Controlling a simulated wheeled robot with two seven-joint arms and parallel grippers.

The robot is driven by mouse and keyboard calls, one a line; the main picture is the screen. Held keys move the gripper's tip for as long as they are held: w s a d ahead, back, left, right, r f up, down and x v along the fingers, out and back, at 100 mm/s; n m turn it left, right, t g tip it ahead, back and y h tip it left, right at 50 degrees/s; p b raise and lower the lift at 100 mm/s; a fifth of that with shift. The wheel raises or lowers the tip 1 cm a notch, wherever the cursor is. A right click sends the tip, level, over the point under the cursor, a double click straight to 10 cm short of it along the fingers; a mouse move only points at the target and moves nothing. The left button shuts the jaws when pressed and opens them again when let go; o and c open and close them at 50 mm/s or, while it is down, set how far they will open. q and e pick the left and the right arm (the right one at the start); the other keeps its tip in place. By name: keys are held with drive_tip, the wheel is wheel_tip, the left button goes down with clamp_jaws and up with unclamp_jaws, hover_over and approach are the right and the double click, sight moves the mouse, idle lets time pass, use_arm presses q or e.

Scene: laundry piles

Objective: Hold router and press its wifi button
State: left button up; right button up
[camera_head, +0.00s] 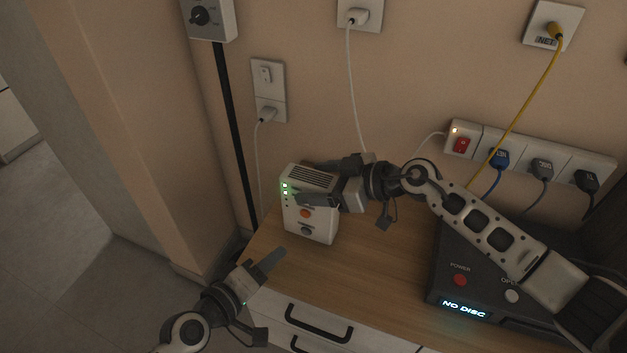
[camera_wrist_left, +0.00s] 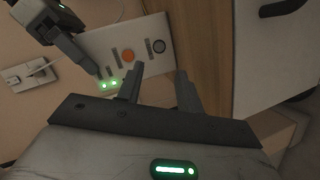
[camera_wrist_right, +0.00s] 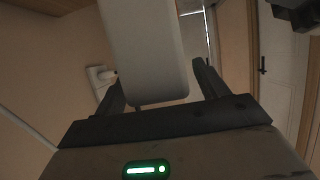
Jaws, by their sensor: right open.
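The router (camera_head: 293,222) is a white upright box with green lights, an orange button (camera_head: 305,213) and a dark grey button (camera_head: 306,231) on its front. It stands near the table's left end. My right gripper (camera_head: 306,184) is open around its upper part, one finger in front and one behind; the right wrist view shows the router (camera_wrist_right: 150,50) between the fingers, with contact unclear. My left gripper (camera_head: 270,262) is below and in front of the router, apart from it. Its fingers stand apart and empty in the left wrist view, where the router's front (camera_wrist_left: 180,42) shows. Button labels are unreadable.
A dark disc player (camera_head: 440,270) stands at the table's right, under my right arm. A power strip (camera_head: 535,152) with several plugs, wall sockets (camera_head: 268,90) and a yellow cable (camera_head: 528,97) are on the wall behind. The wooden tabletop (camera_head: 375,270) is clear between router and player.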

drive_tip(key=shift+w+a+f, duration=0.25)
drive_tip(key=shift+a+f, duration=0.05)
drive_tip(key=shift+a, duration=0.3)
drive_tip(key=c, duration=1.2)
use_arm(q)
clamp_jaws()
use_arm(e)
drive_tip(key=shift+c, duration=0.2)
